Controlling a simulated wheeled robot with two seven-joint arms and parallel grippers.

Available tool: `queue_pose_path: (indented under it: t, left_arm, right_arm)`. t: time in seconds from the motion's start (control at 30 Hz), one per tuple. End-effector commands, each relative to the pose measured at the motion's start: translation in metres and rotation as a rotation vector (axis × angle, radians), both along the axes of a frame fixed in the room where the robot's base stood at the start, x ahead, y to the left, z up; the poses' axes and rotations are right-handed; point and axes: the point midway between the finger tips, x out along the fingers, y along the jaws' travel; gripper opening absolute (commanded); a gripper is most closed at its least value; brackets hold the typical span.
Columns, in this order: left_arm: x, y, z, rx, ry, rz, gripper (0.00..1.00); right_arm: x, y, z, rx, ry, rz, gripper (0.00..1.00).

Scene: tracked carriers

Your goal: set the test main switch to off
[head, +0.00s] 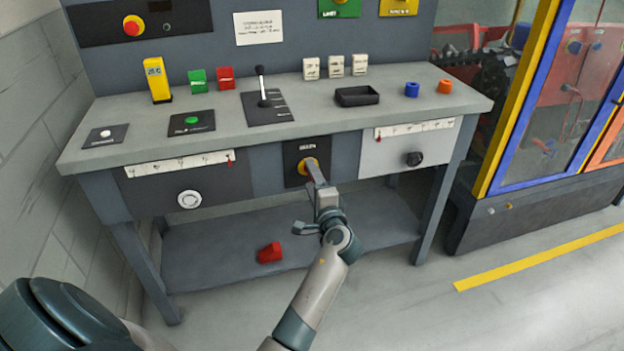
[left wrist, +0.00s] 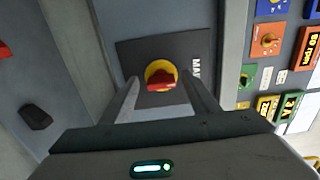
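The main switch is a red handle on a yellow disc (left wrist: 160,75), on a dark plate partly lettered "MAI" in the left wrist view. The handle lies across that picture, crosswise to the lettering. In the head view the yellow disc (head: 307,163) shows on the bench's front, mostly behind my gripper. My left gripper (head: 314,172) reaches the switch from the front. In the left wrist view its two fingers (left wrist: 159,88) stand apart, one on each side of the handle, with no clear contact visible. My right gripper is not in view.
The grey bench (head: 220,140) carries a lever (head: 263,90), a black tray (head: 357,96) and several coloured blocks. A black knob (head: 414,159) and a round white dial (head: 189,199) flank the switch. A red cup (head: 269,253) lies on the lower shelf.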

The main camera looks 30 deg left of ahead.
Motion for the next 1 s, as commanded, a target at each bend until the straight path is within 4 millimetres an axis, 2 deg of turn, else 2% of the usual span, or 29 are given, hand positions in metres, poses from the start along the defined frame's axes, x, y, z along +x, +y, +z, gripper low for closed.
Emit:
queue_pose_path:
  t: [0.37, 0.8, 1.0]
  left_arm:
    - [-0.003, -0.005, 0.001, 0.001, -0.001, -0.001, 0.55]
    - [-0.038, -0.045, 0.000, -0.001, 0.000, -0.001, 0.55]
    - [-0.048, -0.056, 0.000, 0.000, -0.001, 0.000, 0.55]
  right_arm:
    - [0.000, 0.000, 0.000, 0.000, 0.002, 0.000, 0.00]
    - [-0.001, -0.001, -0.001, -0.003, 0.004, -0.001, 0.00]
    - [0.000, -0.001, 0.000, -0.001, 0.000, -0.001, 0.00]
